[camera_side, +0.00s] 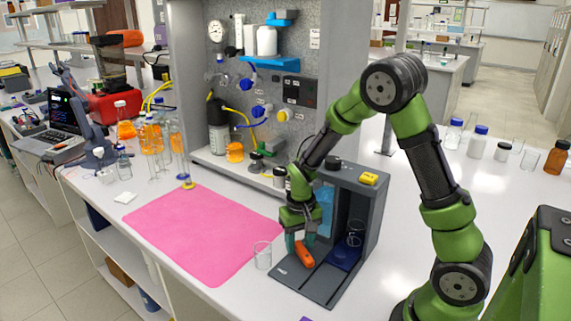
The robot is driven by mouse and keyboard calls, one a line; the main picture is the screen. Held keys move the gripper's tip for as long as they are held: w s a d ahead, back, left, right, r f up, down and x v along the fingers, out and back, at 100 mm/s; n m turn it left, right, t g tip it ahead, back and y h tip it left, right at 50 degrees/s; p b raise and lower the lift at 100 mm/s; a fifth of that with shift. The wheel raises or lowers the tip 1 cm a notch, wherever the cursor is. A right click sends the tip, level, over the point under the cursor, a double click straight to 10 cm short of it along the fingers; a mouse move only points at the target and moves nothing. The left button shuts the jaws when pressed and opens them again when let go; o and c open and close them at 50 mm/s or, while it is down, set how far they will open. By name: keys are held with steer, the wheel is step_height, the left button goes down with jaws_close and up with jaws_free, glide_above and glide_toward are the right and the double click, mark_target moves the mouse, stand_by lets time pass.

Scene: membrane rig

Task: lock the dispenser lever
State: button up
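The dispenser (367,208) is a dark grey open-fronted box on the white bench, with a flat base reaching forward. An orange lever (304,255) shows low at its front left, above the base, and looks tilted. My green gripper (301,246) points down at the lever, with its teal fingertips right at the lever's upper end. I cannot tell whether the fingers touch or grip it. A clear glass vessel (355,236) stands inside the dispenser over a dark blue pad (344,257). My gripper and wrist hide part of the dispenser's left side.
An empty beaker (262,255) stands just left of the dispenser base. A pink mat (205,235) lies further left, mostly bare. A grey panel rig (265,95) with tubes and bottles stands behind.

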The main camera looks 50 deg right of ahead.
mark_target(299, 244)
step_height(299, 244, up, 17)
stand_by(0.7)
steer(key=shift+f, duration=0.1)
steer(key=s+a+r+n+t+y, duration=0.2)
steer(key=s+a+r+t, duration=0.4)
steer(key=s+a, duration=0.4)
steer(key=shift+s+t, duration=0.6)
steer(key=shift+s, duration=0.25)
steer(key=shift+r, duration=0.1)
